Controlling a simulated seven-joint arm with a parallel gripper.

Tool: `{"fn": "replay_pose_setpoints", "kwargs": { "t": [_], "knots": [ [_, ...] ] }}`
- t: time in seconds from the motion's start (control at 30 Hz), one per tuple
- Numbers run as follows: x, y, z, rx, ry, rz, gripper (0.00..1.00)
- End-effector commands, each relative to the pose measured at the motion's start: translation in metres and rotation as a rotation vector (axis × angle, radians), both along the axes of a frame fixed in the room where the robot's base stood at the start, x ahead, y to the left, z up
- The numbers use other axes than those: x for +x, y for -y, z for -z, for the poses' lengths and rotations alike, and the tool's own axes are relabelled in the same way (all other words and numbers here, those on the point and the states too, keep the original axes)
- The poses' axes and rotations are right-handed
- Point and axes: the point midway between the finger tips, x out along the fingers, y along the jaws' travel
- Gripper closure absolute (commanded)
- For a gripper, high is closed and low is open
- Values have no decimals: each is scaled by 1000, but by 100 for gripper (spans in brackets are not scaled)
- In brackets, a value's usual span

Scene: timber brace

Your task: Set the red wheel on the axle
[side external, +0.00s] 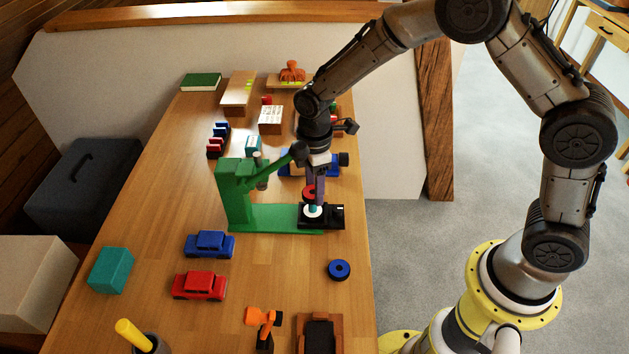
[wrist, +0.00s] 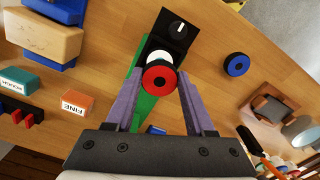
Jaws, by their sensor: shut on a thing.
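The red wheel (wrist: 158,79) sits between the fingertips of my gripper (wrist: 160,78) in the wrist view, its face toward the camera. My gripper (side external: 315,188) is shut on it. In the side view the red wheel (side external: 308,191) is partly hidden by the fingers, above a white disc (side external: 312,212) with a teal piece over it. The white disc shows behind the wheel in the wrist view (wrist: 160,53). It lies on a black box (side external: 337,215) with a knob, at the end of the green stand. I cannot make out the axle clearly or tell whether the wheel touches it.
The green stand (side external: 237,195) rises left of my gripper, its arm close to my wrist. A blue wheel (side external: 339,270) lies on the table in front. Blue (side external: 209,244) and red (side external: 199,285) toy cars stand front left.

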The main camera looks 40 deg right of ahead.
Motion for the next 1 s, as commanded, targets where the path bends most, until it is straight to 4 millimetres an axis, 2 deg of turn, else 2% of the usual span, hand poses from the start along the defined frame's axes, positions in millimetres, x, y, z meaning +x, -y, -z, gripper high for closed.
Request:
{"fn": "replay_pose_setpoints", "kwargs": {
  "t": [0.33,0.37,0.53,0.57,0.83,1.0],
  "knots": [
    [0,0,2,0,0,0,98],
    [0,0,2,0,0,0,44],
    [0,0,2,0,0,0,13],
    [0,0,2,0,0,0,11],
    [0,0,1,0,0,0,11],
    [0,0,-7,1,1,0,11]
  ]
}}
